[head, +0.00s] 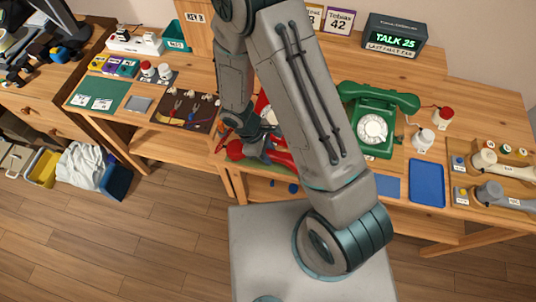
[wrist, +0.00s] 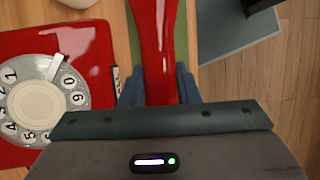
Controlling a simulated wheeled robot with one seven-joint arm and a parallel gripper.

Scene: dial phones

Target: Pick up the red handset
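The red handset (wrist: 157,45) runs straight down the wrist view, with its near part hidden under my gripper's body. In the head view the handset (head: 235,151) lies at the front of the table, partly hidden by my arm. My gripper (wrist: 160,88) is over it, with one bluish finger on each side of the handle. The fingers look very close to the handle; whether they press on it cannot be told. The red dial phone (wrist: 90,50) is left of the handset in the wrist view. Its number dial (wrist: 40,104) faces up.
A green mat (wrist: 184,40) lies under the handset. A green phone (head: 372,125) with its handset on top stands to the right. A blue tray (head: 427,183) and a wooden rack with more handsets (head: 507,171) are further right. A tool board (head: 186,110) is left.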

